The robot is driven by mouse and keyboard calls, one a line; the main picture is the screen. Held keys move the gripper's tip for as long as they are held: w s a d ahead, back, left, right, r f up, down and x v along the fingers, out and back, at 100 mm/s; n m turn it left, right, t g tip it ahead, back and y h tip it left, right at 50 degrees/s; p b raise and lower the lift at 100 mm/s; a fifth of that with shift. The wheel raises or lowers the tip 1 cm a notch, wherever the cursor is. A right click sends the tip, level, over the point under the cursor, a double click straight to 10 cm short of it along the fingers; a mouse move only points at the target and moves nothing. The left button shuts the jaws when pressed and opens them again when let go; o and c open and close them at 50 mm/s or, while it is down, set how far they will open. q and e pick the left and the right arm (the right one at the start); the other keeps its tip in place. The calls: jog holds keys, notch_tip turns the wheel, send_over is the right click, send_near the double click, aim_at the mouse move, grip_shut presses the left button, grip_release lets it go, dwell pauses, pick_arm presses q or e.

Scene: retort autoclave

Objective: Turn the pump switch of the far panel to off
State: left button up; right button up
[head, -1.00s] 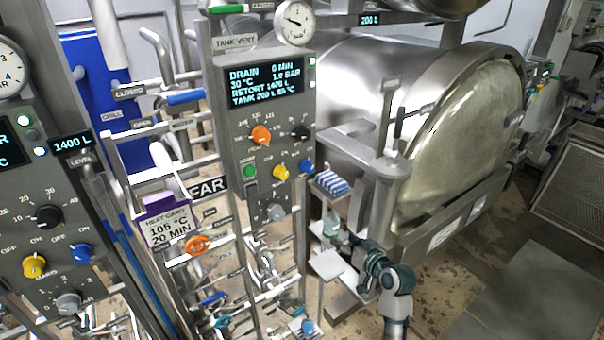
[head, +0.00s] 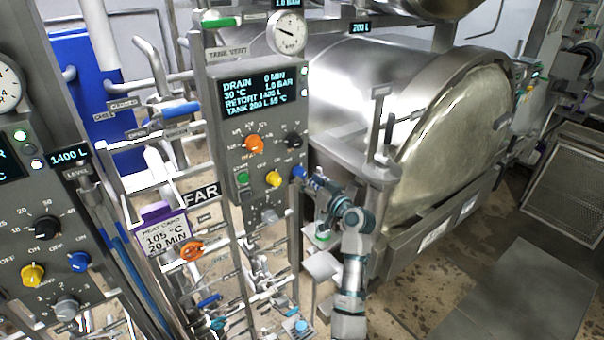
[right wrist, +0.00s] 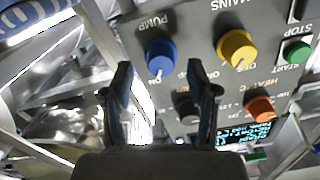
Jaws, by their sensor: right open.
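The far panel (head: 262,120) stands upright beside the FAR label. Its pump switch is a blue knob (head: 298,172) at the panel's lower right, partly behind my right gripper (head: 309,181). In the right wrist view the blue knob (right wrist: 160,57), under the word PUMP, lies ahead between the fingertips, with a white mark on its edge. My right gripper (right wrist: 160,68) is open and empty there, and its fingers appear short of the knob. I cannot read clearly which position the mark points to. My left gripper is not in view.
A yellow mains knob (head: 273,179) sits close left of the pump knob. A black knob (head: 293,140) and an orange knob (head: 253,144) are above. A near panel (head: 50,215) with a similar blue knob stands at left. The steel retort (head: 370,95) fills the back right.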

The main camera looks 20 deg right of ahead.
aim_at(303, 177)
jog(key=shift+x, duration=1.85)
grip_shut()
